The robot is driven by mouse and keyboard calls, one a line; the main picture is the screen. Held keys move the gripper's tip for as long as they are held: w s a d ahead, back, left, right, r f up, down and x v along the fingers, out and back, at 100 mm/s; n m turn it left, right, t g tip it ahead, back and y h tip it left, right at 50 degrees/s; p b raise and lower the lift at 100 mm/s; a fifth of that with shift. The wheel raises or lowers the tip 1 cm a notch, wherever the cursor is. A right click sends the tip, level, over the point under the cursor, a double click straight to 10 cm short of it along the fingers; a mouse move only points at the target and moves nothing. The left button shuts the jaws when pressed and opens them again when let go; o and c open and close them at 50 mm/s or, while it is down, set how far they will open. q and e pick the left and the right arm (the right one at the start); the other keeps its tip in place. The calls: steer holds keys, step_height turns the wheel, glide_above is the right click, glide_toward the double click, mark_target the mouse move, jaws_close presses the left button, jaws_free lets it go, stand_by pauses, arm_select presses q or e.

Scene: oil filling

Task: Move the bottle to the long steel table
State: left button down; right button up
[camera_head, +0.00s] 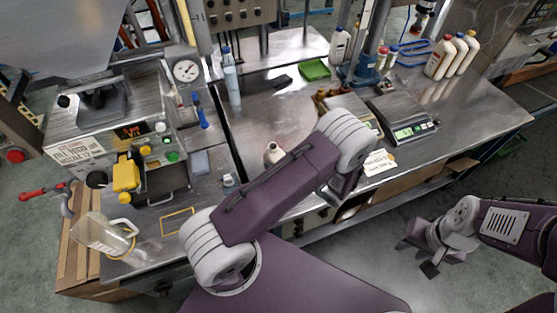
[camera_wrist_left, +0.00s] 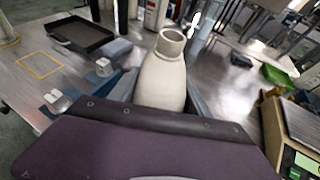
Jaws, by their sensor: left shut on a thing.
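The cream bottle (camera_head: 273,153) shows only its neck and shoulder in the head view, past my left arm. In the left wrist view the bottle (camera_wrist_left: 163,78) stands roughly upright between the fingers of my left gripper (camera_wrist_left: 160,98), which is shut on it. The arm hides this gripper in the head view. The long steel table (camera_head: 480,115) runs from the middle to the right; the bottle is at its left part, and I cannot tell whether its base touches. My right gripper (camera_head: 421,258) is open and empty, low over the floor in front of the table.
Scales (camera_head: 405,118), a green tray (camera_head: 314,70), a blue-capped clear bottle (camera_head: 231,78) and several white bottles (camera_head: 440,58) stand on the table. The filling machine (camera_head: 125,130) is at left, with a clear jug (camera_head: 103,236) by it. Bare steel lies behind the held bottle.

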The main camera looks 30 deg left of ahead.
arm_select(q)
steer(key=shift+s, duration=0.1)
steer(key=c, duration=0.9)
jaws_free()
steer(key=shift+f, duration=0.1)
steer(key=o, duration=0.4)
